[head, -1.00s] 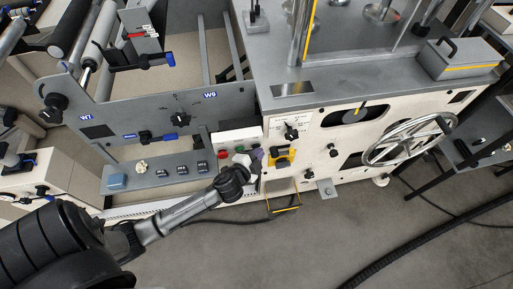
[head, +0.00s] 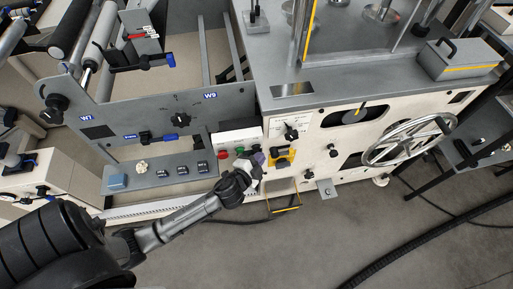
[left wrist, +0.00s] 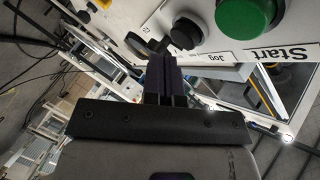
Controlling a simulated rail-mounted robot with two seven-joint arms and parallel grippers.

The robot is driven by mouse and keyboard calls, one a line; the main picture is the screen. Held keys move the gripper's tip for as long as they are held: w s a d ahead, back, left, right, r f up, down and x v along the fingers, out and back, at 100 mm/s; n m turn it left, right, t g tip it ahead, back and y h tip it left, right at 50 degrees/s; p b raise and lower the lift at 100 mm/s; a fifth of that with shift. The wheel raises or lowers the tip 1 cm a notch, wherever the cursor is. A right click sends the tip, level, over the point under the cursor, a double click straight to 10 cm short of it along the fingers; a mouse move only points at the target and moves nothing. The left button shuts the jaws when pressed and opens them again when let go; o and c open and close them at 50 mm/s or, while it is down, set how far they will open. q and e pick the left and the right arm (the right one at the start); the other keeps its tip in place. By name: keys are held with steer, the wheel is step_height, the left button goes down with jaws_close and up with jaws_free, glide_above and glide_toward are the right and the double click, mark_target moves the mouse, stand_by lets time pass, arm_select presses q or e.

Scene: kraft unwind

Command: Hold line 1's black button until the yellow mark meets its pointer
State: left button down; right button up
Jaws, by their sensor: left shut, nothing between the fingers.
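The control box (head: 238,136) carries red and green buttons on the front of the machine. In the left wrist view the black button (left wrist: 185,33) sits beside the green Start button (left wrist: 245,15), with a Jog label below it. My left gripper (left wrist: 160,58) is shut and empty, its purple fingers just beside the black button; I cannot tell whether they touch it. In the head view my left gripper (head: 259,159) covers the right end of the box. A small yellow line (head: 360,109) shows at a dark window; I cannot tell mark from pointer. My right gripper is out of view.
A yellow plate with a black knob (head: 281,157) is close to the right of my left gripper. A handwheel (head: 410,140) stands out further right. A grey shelf (head: 150,176) with several small switches lies left. The floor in front is open, with cables.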

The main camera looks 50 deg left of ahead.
arm_select(q)
steer(key=shift+s+d, duration=0.45)
steer(key=shift+d, duration=0.25)
steer(key=shift+s+d, duration=0.45)
steer(key=shift+d, duration=0.25)
steer(key=shift+s+d, duration=0.45)
steer(key=shift+d, duration=0.25)
steer(key=s+a+f+n+g+y, duration=0.2)
steer(key=s+f+n+g, duration=0.1)
steer(key=s+n+g, duration=0.25)
steer(key=s+d+r+n+g+h, duration=0.1)
steer(key=s+d+g+h, duration=0.2)
steer(key=s, duration=0.4)
steer(key=s+d+r+n+g+h, duration=0.1)
steer(key=s+d+r+g+h, duration=0.15)
steer(key=s, duration=0.55)
step_height(320, 180, up, 37)
steer(key=p, duration=3.8)
steer(key=shift+d+p, duration=0.15)
steer(key=shift+p, duration=0.25)
